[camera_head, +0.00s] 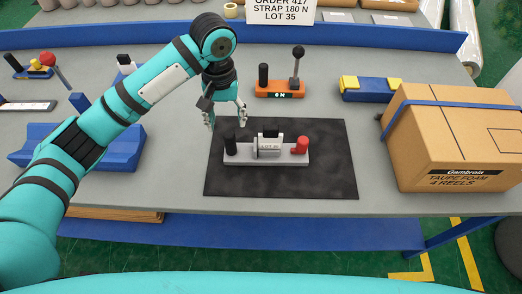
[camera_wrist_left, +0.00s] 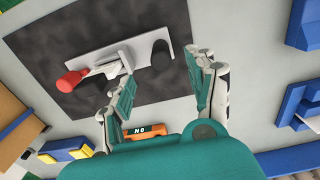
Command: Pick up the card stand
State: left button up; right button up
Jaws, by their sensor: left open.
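A white card (camera_head: 282,9) printed "ORDER 417 STRAP 180 N LOT 35" stands at the top edge of the head view, behind the table's blue rear rail. Its top is cut off, and I cannot see a stand under it. My left gripper (camera_head: 227,122) is open and empty, pointing down above the left rear edge of a black mat. It is well in front of the card. In the left wrist view, the two open fingers (camera_wrist_left: 160,65) frame part of the mat and a grey device. The card is not in the wrist view. My right gripper is not in view.
The grey device (camera_head: 280,156) with black and red knobs and a small label sits on the black mat (camera_head: 330,182). An orange lever unit (camera_head: 279,92) stands behind it. A cardboard box (camera_head: 430,140), a blue-yellow block (camera_head: 367,90) and a blue cradle (camera_head: 118,153) flank the mat.

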aim_at(228, 134)
pick_arm(q)
notch_tip(228, 134, down, 6)
jog(key=shift+f+p, duration=0.1)
jog(key=shift+p, duration=0.2)
jog(key=shift+w+f+p, duration=0.15)
jog(key=shift+f+p, duration=0.4)
jog(key=shift+f, duration=1.95)
grip_shut()
